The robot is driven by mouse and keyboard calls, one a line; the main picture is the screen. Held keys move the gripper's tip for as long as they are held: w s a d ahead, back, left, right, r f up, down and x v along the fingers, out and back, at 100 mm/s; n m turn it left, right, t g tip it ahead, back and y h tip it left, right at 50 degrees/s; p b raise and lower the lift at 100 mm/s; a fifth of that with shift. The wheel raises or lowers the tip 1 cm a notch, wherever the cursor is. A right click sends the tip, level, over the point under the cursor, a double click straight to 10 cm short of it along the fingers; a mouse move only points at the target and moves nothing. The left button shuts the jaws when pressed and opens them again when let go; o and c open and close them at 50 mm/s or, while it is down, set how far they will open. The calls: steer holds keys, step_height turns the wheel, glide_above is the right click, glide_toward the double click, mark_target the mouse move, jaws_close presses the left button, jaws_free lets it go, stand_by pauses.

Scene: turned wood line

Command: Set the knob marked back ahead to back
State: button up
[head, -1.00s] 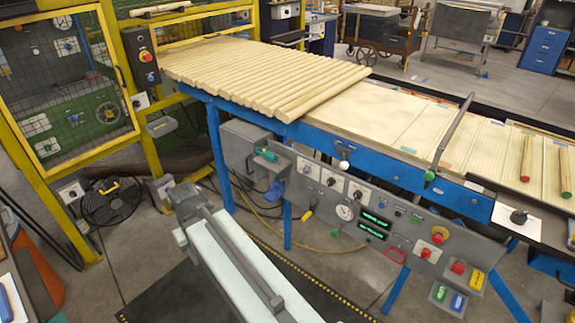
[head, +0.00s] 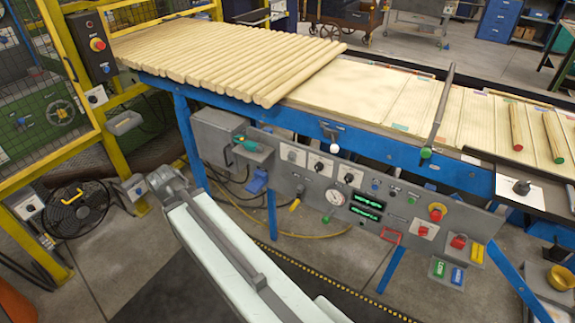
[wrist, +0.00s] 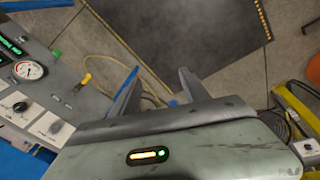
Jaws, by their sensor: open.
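A grey control panel (head: 400,213) hangs below the blue table frame. Two knobs show in the wrist view, one upper (wrist: 20,106) and one lower (wrist: 55,127). My gripper (wrist: 158,82) is open and empty, apart from the panel. In the head view it (head: 160,180) is left of the panel, above the floor.
A pressure gauge (head: 335,197), green displays (head: 366,207) and push buttons share the panel. Another black knob (head: 521,187) stands at the table's right. Dark floor matting lies below.

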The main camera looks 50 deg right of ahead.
steer(key=w+d+f+m+h+b, duration=0.25)
steer(key=d+f+b, duration=0.3)
steer(key=d, duration=0.35)
steer(key=m+t+h+b, duration=0.4)
steer(key=m+h+b, duration=0.4)
steer(key=h+b, duration=0.8)
glide_toward(289, 159)
step_height(289, 159, up, 3)
steer(key=d+y+b, duration=0.2)
steer(key=y+b, duration=0.1)
steer(key=y, duration=0.1)
steer(key=shift+h, duration=0.25)
steer(key=x, duration=0.7)
steer(key=shift+w+d, duration=0.1)
steer(key=shift+w, duration=0.1)
steer(key=shift+c, duration=0.3)
